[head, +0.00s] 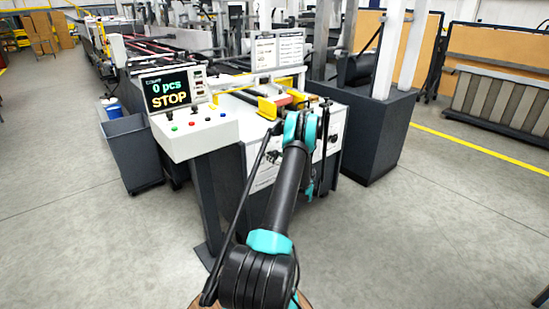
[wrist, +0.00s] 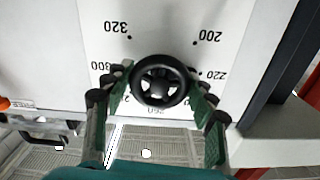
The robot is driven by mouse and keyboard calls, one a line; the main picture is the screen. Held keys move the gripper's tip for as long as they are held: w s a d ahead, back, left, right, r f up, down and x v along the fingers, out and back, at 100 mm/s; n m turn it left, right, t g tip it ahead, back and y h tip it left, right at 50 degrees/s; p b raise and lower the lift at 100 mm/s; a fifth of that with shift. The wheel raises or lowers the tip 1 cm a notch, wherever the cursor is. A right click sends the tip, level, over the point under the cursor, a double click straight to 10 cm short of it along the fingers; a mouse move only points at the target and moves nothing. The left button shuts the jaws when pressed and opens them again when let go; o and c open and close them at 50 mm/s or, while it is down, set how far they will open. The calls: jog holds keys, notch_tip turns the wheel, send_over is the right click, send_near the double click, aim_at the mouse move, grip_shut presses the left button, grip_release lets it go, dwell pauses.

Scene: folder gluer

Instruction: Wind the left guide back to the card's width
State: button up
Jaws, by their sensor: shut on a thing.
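A black handwheel (wrist: 159,82) with spokes sits on a white dial plate (wrist: 180,28) marked with numbers such as 320, 300, 260, 220 and 200. My gripper (wrist: 160,78) has its green fingers on both sides of the wheel's rim and is shut on it. In the head view my arm covers the gripper and this wheel. A yellow guide (head: 267,107) stands at the left of the machine's feed end, and other yellow parts lie to its right. Which edge of the card it touches cannot be told.
The control panel (head: 194,133) with a screen (head: 173,90) reading "0 pcs STOP" stands left of my arm. A dark bin (head: 133,155) stands beyond it. A dark cabinet (head: 373,130) stands to the right. The grey floor (head: 430,220) at the right is clear.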

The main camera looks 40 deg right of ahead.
jog(key=n, duration=0.4)
jog(key=shift+f+n, duration=0.1)
jog(key=shift+n, duration=0.2)
jog(key=n, duration=0.4)
jog(key=shift+n, duration=0.3)
jog(key=o, duration=1.2)
jog(key=s, duration=0.8)
jog(key=s+d, duration=0.1)
jog(key=s, duration=0.3)
